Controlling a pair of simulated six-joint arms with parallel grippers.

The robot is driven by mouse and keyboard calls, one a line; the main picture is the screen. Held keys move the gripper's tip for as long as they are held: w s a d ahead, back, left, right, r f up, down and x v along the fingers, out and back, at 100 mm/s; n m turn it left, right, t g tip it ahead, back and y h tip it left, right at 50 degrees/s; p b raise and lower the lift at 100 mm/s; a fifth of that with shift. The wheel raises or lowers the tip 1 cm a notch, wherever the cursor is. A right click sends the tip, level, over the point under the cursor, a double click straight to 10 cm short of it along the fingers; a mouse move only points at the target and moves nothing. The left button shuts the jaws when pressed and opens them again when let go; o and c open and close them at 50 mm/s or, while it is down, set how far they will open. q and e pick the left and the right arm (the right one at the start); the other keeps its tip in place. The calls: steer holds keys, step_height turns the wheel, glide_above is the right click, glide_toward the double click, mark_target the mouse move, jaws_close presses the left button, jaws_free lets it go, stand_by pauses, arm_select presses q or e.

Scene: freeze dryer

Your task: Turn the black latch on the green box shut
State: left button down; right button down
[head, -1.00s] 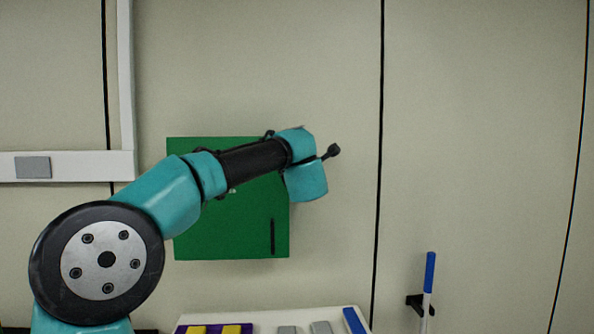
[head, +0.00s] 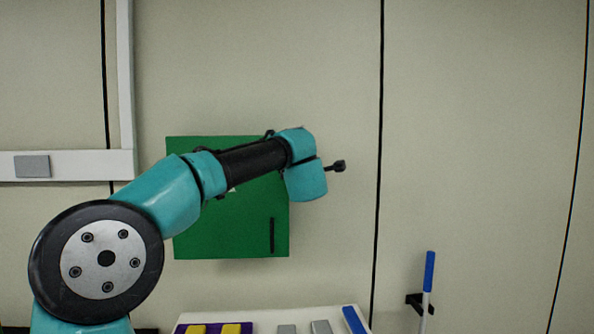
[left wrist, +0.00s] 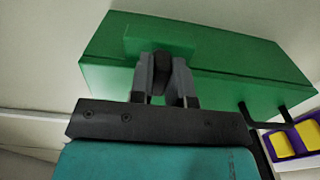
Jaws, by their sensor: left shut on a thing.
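The green box (head: 235,235) is on the wall behind my left arm in the head view. In the left wrist view the green box (left wrist: 245,70) fills the upper part. My left gripper (left wrist: 165,72) has its two grey fingers on either side of the black latch (left wrist: 160,60) and is shut on it, at the box's front. In the head view my arm hides the latch and the fingers. My right gripper is in neither view.
A black bar handle (head: 272,236) stands upright at the box's lower right. Below is a white surface (head: 265,317) with purple, yellow, grey and blue pieces. A blue-topped stick (head: 430,272) stands at the right. The wall right of the box is mostly clear.

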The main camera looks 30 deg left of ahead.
arm_select(q)
steer(key=c, duration=1.1)
jaws_free()
steer(key=v, duration=1.7)
steer(key=shift+s+d, duration=0.1)
steer(key=shift+s, duration=0.05)
